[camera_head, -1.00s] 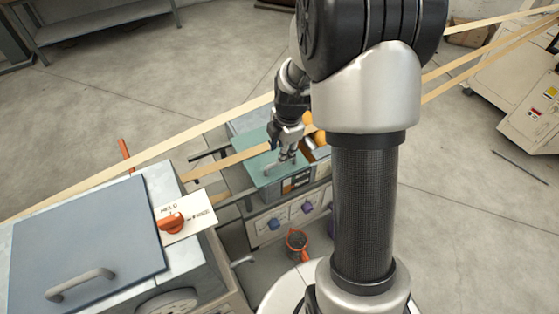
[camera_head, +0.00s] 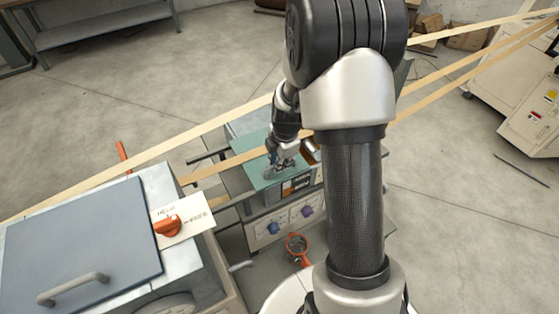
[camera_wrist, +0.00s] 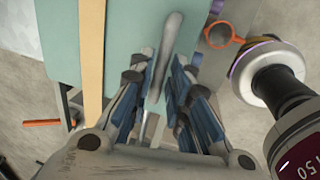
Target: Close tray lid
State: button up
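A teal lid (camera_head: 256,177) with a pale bar handle lies over a box at the middle of the head view. In the wrist view the teal lid (camera_wrist: 115,35) fills the upper middle, and its grey handle (camera_wrist: 170,35) runs down toward my fingers. My gripper (camera_head: 278,170) is low over the lid, at the handle. In the wrist view my gripper (camera_wrist: 168,88) has its fingers apart, one set on each side of the handle's near end. I cannot tell whether they touch it. The lid's hinge and far edge are partly hidden by my arm.
A blue-grey lid (camera_head: 85,240) with its own handle covers the machine at lower left, beside an orange knob (camera_head: 168,227). Wooden strips (camera_head: 130,160) cross the scene. An orange-rimmed round object (camera_head: 297,246) is below the box.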

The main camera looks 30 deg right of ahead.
grip_shut()
dwell(0.3)
jog(key=d+b, duration=0.1)
jog(key=d, duration=0.2)
jog(key=shift+f+b, duration=0.15)
jog(key=shift+b, duration=0.25)
jog(key=shift+o, duration=1.6)
grip_release()
jog(key=shift+d, duration=0.2)
jog(key=shift+o, duration=0.5)
jog(key=shift+a, duration=0.1)
jog(key=shift+r, duration=0.25)
